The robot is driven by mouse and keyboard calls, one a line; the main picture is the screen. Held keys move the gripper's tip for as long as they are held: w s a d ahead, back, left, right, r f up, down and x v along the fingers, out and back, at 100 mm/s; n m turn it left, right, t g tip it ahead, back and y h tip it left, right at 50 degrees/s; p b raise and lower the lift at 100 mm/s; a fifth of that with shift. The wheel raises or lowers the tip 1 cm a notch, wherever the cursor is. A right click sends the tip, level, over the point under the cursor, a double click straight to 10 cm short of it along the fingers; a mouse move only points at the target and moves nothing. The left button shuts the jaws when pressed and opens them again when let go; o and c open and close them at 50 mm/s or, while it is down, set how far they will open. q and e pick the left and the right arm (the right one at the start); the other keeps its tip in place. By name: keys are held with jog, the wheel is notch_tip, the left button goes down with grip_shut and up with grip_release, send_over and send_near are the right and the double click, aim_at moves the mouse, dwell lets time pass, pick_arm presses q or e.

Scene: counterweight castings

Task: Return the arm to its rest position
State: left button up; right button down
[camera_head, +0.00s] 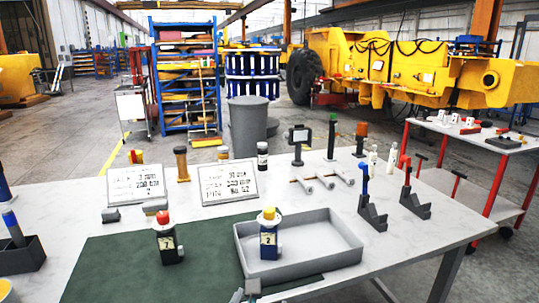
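No gripper of mine can be clearly made out in the head view. A small grey shape (251,287) shows at the bottom edge, in front of the grey tray (345,257); I cannot tell if it is part of my arm or a loose piece. A dark bottle-like unit with a yellow top (268,240) and a numbered label stands upright in the tray. A similar unit with a red-orange top (167,243) stands on the green mat (110,270), left of the tray.
Two label boards (228,182) stand behind the mat, with small grey blocks (111,215) nearby. Dark holders (372,212) stand at the right, another holder (22,256) at the left. Behind the table are a grey bin (248,125) and a red-framed cart (490,150).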

pick_arm(q)
jog(key=s+a+f+m+g+p, duration=0.1)
jog(key=a+f+m+g+p, duration=0.2)
jog(key=f+m, duration=0.7)
jog(key=s+a+f+m+g+p, duration=0.1)
jog(key=s+a+f+m+g, duration=0.15)
jog(key=a+f+m, duration=0.6)
jog(key=s+d+f+m+g+h+p, duration=0.1)
jog(key=s+f+m+g+h+p, duration=0.1)
jog(key=s+f+m+g, duration=0.5)
jog(key=s+f+m, duration=0.5)
jog(key=s+f, duration=0.1)
jog(key=s, duration=0.2)
jog(key=shift+s+h, duration=0.3)
